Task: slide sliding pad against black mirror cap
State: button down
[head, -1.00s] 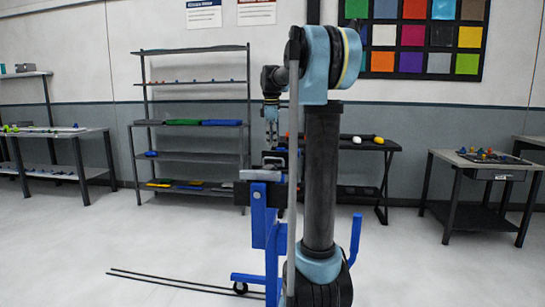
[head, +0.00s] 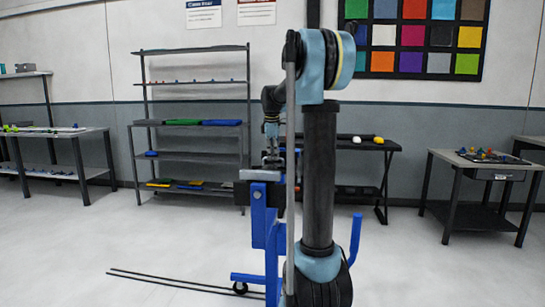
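My gripper (head: 271,157) points down at the top of a blue stand (head: 259,215) with a grey top bar (head: 259,175). It is small and dark against the dark things behind it, so I cannot tell whether its fingers are open or shut. A dark shape at the stand's top, by the gripper's tips, may be the black mirror cap; my arm and gripper partly cover it. I cannot make out the sliding pad, or whether the gripper touches anything.
A grey shelf rack (head: 193,123) stands behind on the left. A black table (head: 372,145) with white and yellow items is behind my arm. A side table (head: 487,162) with small coloured items stands at right.

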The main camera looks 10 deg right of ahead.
jog(key=shift+s+a, duration=0.25)
jog(key=shift+s, duration=0.55)
jog(key=shift+s+a, duration=0.3)
jog(key=shift+s, duration=0.5)
jog(key=shift+s+a, duration=0.25)
jog(key=shift+s, duration=0.55)
jog(key=c, duration=1.7)
grip_release()
jog(key=shift+s, duration=0.15)
jog(key=shift+r, duration=0.25)
jog(key=r, duration=0.3)
jog(key=s+r, duration=0.1)
jog(key=r, duration=0.3)
jog(key=s+r, duration=0.1)
jog(key=r, duration=0.3)
jog(key=shift+a+r, duration=0.1)
jog(key=shift+a, duration=0.25)
